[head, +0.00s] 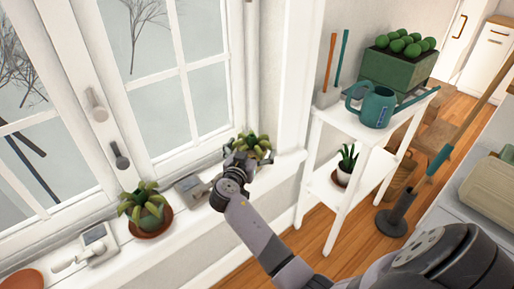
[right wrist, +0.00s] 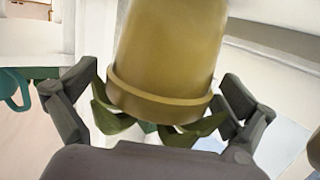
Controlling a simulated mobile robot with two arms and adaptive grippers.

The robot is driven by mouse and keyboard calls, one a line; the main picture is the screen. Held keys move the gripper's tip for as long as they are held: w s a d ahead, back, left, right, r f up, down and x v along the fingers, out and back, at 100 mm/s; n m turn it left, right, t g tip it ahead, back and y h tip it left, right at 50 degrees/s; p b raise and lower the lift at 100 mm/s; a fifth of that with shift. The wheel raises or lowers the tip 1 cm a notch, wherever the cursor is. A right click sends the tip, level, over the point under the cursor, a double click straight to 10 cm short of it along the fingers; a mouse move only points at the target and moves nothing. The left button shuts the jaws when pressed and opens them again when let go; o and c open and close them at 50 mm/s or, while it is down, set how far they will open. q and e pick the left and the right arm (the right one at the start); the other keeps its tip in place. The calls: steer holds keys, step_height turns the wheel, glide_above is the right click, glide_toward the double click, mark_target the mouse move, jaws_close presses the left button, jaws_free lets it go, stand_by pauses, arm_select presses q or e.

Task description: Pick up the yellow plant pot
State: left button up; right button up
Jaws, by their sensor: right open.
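The yellow plant pot (right wrist: 165,60) fills the middle of the right wrist view, upside down in that picture, with green leaves below its rim. In the head view only the leafy top of its plant (head: 262,147) shows, at the far right end of the windowsill; the pot itself is hidden behind my gripper. My right gripper (head: 240,160) is at the plant. In the right wrist view its open fingers stand on both sides of the pot's rim and leaves, with gaps visible. I cannot tell whether a finger touches the leaves. My left gripper is not in view.
The window (head: 180,70) is close behind. A white shelf stand (head: 345,130) with a teal watering can (head: 376,108) and planter (head: 398,70) stands right of the sill.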

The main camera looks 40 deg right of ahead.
steer(key=shift+w+d, duration=0.1)
steer(key=shift+d, duration=0.05)
steer(key=c, duration=1.8)
steer(key=shift+r, duration=0.15)
steer(key=shift+r, duration=0.1)
